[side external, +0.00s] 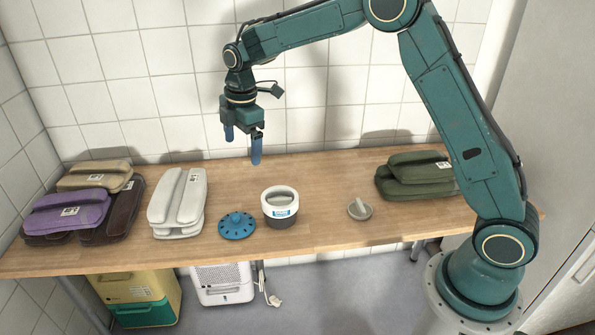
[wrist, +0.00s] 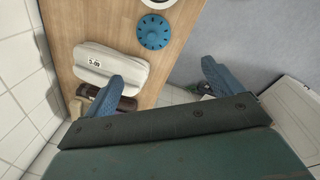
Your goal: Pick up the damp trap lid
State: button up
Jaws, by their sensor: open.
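The damp trap lid, a blue round disc with holes around it (side external: 237,225), lies flat on the wooden table between the white folded pack and the white and grey tub. It also shows in the wrist view at the top centre (wrist: 153,31). My gripper (side external: 242,147) is open and empty, pointing down well above the back of the table. In the wrist view its two blue fingers (wrist: 163,76) are spread apart, and the lid lies beyond them. The labelled tub (side external: 281,212) stands upright just right of the lid, apart from my gripper.
A white folded pack (side external: 178,205) lies left of the lid. Purple, brown and tan packs (side external: 66,212) are stacked at the far left, green ones (side external: 415,172) at the right. A small grey knobbed disc (side external: 360,209) lies right of the tub. The table (side external: 325,190) has free room around it.

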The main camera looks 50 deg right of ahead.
jog(key=w+f+n+g, duration=0.1)
jog(key=w+f+n, duration=0.3)
jog(key=f, duration=0.8)
jog(key=shift+w+a+f, duration=0.15)
jog(key=shift+w+a, duration=0.25)
jog(key=shift+w, duration=0.4)
jog(key=shift+f, duration=0.1)
send_over(235, 215)
jog(key=shift+s+f, duration=0.15)
jog(key=shift+f, duration=4.05)
jog(key=shift+f, duration=2.6)
